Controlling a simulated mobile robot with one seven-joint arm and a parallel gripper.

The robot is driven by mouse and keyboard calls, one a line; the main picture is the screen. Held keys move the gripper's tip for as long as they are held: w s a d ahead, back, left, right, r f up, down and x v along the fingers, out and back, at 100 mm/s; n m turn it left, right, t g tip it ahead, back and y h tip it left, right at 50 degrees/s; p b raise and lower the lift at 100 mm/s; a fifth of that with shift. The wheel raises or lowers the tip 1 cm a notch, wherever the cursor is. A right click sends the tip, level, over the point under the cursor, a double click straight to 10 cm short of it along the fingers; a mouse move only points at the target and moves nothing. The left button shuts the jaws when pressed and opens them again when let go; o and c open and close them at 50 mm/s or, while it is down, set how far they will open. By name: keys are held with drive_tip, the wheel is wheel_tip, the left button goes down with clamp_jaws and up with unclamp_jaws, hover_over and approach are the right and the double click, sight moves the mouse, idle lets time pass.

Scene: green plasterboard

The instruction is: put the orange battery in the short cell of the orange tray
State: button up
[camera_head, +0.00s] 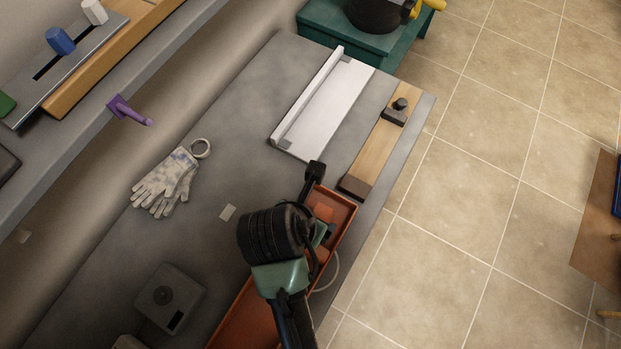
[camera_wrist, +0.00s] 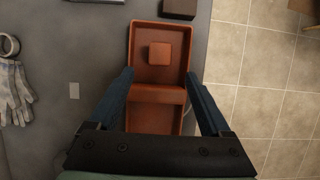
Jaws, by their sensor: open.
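The orange tray (camera_wrist: 135,60) lies lengthwise below my gripper in the wrist view. In the head view its rim (camera_head: 345,197) shows near the bench's right edge, with much of it behind my arm. A square orange block, apparently the orange battery (camera_wrist: 159,53), sits inside the short cell at the tray's far end, apart from the side walls. It also shows in the head view (camera_head: 323,212). A divider (camera_wrist: 157,94) separates this cell from the longer one, partly hidden by my gripper. My gripper (camera_wrist: 159,78) is open and empty, its fingers on either side of the tray's width.
A wooden board with a dark clamp (camera_head: 384,140) and a white panel with a raised edge (camera_head: 325,105) lie beyond the tray. Gloves (camera_head: 168,182) and a grey box (camera_head: 170,298) are to the left. A thin pale cable (camera_head: 333,275) curves beside the tray. The bench between is mostly clear.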

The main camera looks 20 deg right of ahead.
drive_tip(key=w+r+m+t, duration=0.4)
drive_tip(key=w+r, duration=0.2)
drive_tip(key=r, duration=0.3)
drive_tip(key=w+a+r+m+t, duration=0.1)
drive_tip(key=w+r+m+t, duration=0.2)
drive_tip(key=w+r, duration=0.45)
drive_tip(key=w+r+m+t, duration=0.4)
drive_tip(key=r, duration=0.6)
drive_tip(key=s+a+r+m+t+y, duration=0.15)
drive_tip(key=r+m+t, duration=0.3)
drive_tip(key=r, duration=0.85)
drive_tip(key=a+r+m+t, duration=0.3)
drive_tip(key=r+m+t, duration=0.15)
drive_tip(key=r, duration=0.75)
drive_tip(key=s+a+r+m+t+y, duration=0.2)
drive_tip(key=s+r+m+t, duration=0.2)
drive_tip(key=s+r, duration=0.3)
wheel_tip(320, 180, up, 4)
drive_tip(key=shift+s+r+m+t, duration=0.3)
drive_tip(key=shift+s+m, duration=0.1)
drive_tip(key=shift+m, duration=0.4)
